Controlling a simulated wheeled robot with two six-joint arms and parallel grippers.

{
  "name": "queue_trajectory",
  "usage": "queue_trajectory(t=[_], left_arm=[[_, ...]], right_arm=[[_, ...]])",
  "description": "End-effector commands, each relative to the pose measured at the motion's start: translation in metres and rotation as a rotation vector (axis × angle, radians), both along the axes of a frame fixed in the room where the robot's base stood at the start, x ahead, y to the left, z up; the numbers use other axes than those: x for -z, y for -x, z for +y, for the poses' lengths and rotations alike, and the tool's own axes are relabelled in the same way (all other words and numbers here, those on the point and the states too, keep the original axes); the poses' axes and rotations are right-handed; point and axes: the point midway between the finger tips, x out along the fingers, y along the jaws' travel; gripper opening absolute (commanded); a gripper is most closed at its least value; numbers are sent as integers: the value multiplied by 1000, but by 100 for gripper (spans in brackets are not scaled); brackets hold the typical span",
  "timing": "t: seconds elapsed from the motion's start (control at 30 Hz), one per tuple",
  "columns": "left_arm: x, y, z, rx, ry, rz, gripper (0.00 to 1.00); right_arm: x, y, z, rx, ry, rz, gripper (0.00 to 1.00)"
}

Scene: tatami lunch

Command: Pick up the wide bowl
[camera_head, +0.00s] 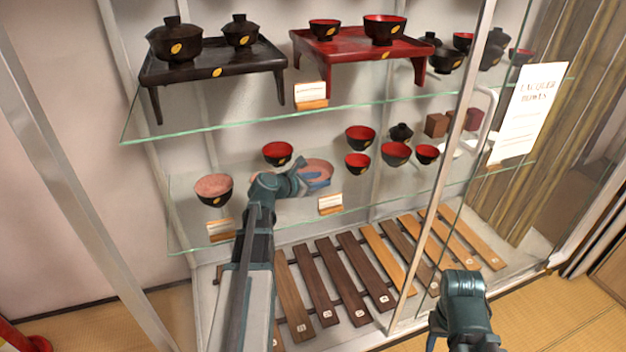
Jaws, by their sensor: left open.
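A wide, shallow bowl with a pinkish inside (314,167) sits on the lower glass shelf. My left arm reaches into the case from below, and my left gripper (318,182) is open at this bowl's near side, covering part of it. I cannot tell whether the fingers touch the bowl or straddle its rim. Another bowl with a pinkish inside and dark outside (214,189) stands at the shelf's left end. My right gripper (464,284) is at the lower right, outside the case and away from the bowls; its fingers are not clear.
Several red-lined bowls (360,137) stand close by on the lower shelf (262,222). Small label cards (330,203) stand at its front edge. The upper glass shelf (215,116) hangs above with two trays. A metal door frame (440,165) stands to the right. Wooden slats (318,285) lie below.

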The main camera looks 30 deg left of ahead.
Motion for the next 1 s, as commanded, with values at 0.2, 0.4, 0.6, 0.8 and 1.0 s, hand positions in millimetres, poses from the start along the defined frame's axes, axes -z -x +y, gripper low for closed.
queue_trajectory(t=[0.2,0.4,0.6,0.8,1.0], left_arm=[[18,-30,-6,1,-1,0,41],[17,-32,-7,0,0,0,41],[17,-32,-7,0,0,0,17],[17,-32,-7,0,0,0,0],[17,-32,-7,0,-1,0,0]], right_arm=[[17,0,-1,-1,3,-1,50],[17,0,-1,-1,3,-1,50],[17,0,-1,-1,3,-1,50],[17,0,-1,-1,3,-1,50],[17,0,-1,-1,3,-1,50]])
